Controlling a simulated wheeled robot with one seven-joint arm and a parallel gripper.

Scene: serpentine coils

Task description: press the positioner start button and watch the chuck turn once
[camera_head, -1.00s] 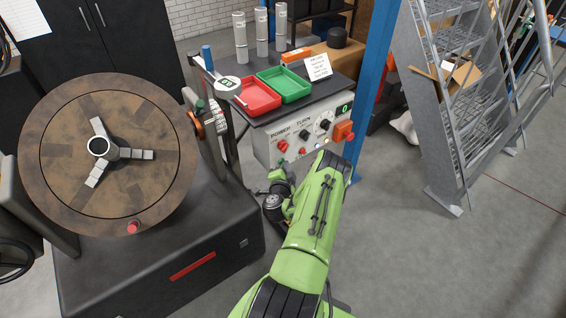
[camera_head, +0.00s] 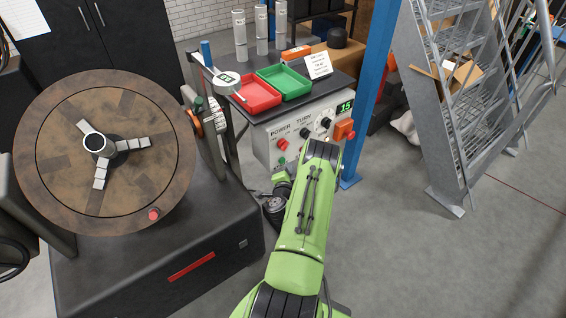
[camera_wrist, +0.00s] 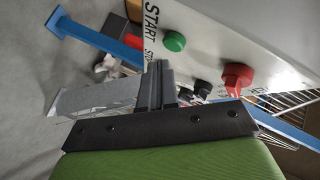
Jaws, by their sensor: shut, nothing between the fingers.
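The chuck (camera_head: 50,165) is a brown round plate with three pale jaws around a central ring; a red marker (camera_head: 153,214) sits at its lower right rim. The control box (camera_head: 262,150) right of it carries POWER and TURN controls and a green display (camera_head: 346,107) that looks like 15. In the wrist view, a green button (camera_wrist: 174,41) sits by the START lettering, with a red button (camera_wrist: 138,40) by the partly visible stop label. My gripper (camera_wrist: 158,67) is shut and empty, its tips near the green button; contact cannot be told. My arm hides the gripper in the head view.
A red tray (camera_head: 257,97) and green tray (camera_head: 284,82) stand on the cart above the box. An orange-red knob (camera_head: 344,130) juts from the box's right end. A blue post (camera_head: 373,75) and metal stairs (camera_head: 445,120) stand to the right; open floor lies in front.

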